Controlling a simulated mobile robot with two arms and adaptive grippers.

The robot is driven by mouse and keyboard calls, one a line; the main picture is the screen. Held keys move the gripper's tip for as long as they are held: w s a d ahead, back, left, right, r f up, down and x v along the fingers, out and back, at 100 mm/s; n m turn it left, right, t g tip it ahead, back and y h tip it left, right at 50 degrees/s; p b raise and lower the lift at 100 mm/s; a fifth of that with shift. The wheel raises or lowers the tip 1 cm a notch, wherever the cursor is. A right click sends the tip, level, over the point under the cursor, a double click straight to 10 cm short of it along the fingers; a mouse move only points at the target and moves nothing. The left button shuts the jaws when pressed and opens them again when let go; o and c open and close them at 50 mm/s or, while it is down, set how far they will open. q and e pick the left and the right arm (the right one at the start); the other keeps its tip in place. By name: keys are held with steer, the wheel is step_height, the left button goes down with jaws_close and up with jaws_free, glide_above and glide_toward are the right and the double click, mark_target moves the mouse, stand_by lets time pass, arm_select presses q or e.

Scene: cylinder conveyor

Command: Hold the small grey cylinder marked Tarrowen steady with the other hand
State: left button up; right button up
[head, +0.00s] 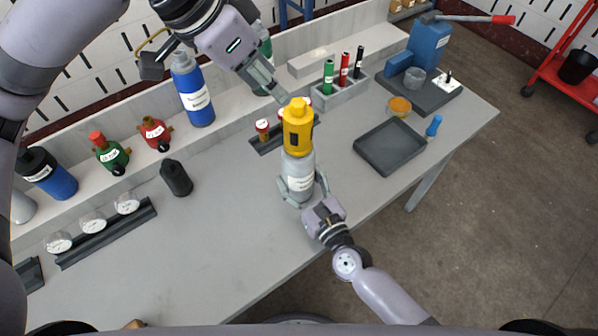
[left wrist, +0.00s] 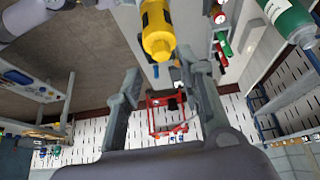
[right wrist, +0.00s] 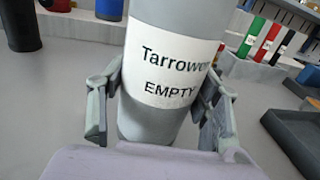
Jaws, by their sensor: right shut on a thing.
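The small grey cylinder (head: 297,172) stands upright on the bench with a yellow cap (head: 298,128) on top. In the right wrist view its white label (right wrist: 168,70) reads "Tarrowen" and "EMPTY". My right gripper (head: 304,188) is shut around the cylinder's lower body, one finger on each side. My left gripper (head: 278,92) is above and to the left of the yellow cap, apart from it. In the left wrist view the left fingers (left wrist: 160,90) are spread with nothing between them, and the yellow cap (left wrist: 157,35) is beyond them.
A blue cylinder (head: 194,92) stands on the back ledge, near my left arm. An empty dark tray (head: 390,147) lies to the right. Red and green valves (head: 110,152) and a black cylinder (head: 176,178) are at left. The bench's front middle (head: 215,250) is clear.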

mark_target(294, 133)
arm_select(q)
steer(key=o, duration=0.6)
steer(key=w+d+f+m+g+y, duration=0.2)
steer(key=d+m+y, duration=0.1)
steer(key=shift+w+d+f+g, duration=0.15)
steer(key=shift+w+f+g, duration=0.1)
steer(key=shift+w+g, duration=0.05)
steer(key=shift+o, duration=0.2)
steer(key=shift+w+d+f+m+g+y, duration=0.3)
steer(key=shift+f+m+g+y, duration=0.25)
steer(key=shift+y, duration=0.25)
step_height(294, 133, down, 12)
steer(key=shift+r, duration=0.15)
steer(key=c, duration=1.4)
steer(key=o, duration=1.1)
